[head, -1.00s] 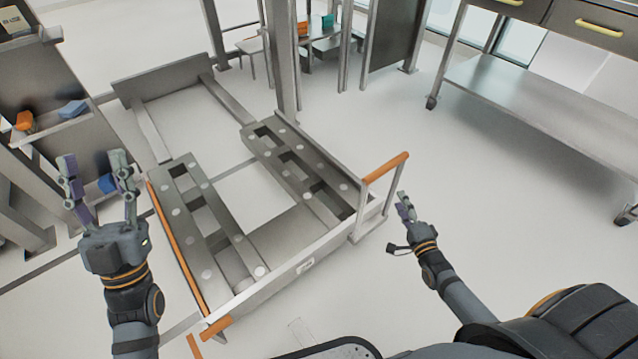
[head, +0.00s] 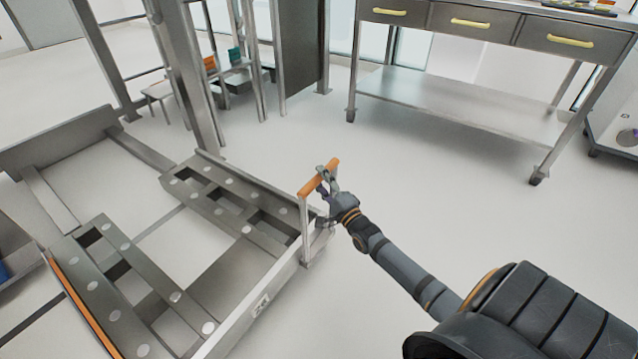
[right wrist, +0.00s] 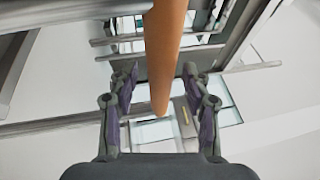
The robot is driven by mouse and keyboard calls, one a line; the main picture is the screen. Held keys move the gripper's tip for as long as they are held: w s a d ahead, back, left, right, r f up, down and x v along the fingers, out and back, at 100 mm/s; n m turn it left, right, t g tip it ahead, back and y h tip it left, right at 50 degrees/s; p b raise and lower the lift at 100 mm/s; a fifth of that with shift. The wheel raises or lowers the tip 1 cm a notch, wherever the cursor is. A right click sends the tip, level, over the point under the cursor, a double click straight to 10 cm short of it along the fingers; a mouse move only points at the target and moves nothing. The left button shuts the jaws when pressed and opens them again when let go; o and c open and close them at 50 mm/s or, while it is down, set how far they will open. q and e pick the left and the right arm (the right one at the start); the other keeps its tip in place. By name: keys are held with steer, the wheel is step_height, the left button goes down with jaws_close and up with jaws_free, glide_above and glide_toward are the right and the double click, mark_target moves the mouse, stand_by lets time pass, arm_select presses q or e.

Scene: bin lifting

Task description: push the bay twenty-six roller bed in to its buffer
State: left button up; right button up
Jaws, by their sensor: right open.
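The roller bed (head: 285,277) is a low grey metal frame with two perforated rails, at the lower left of the head view. An upright at its near right corner carries an orange handle bar (head: 311,182). My right gripper (head: 326,178) is at that bar, its fingers spread. In the right wrist view the orange bar (right wrist: 163,55) runs between the two open fingers (right wrist: 158,84), with gaps showing on both sides. A grey plate (head: 55,140) stands across the far end of the tracks; I cannot tell whether it is the buffer. My left gripper is out of view.
A steel workbench (head: 460,105) with yellow-handled drawers and a lower shelf stands at the back right. A metal post (head: 190,75) rises beside the bed's far right corner. The pale floor between bed and workbench is clear.

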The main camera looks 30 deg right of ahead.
steer(key=shift+w+r, duration=0.1)
steer(key=shift+w, duration=0.45)
steer(key=shift+c, duration=0.4)
jaws_close()
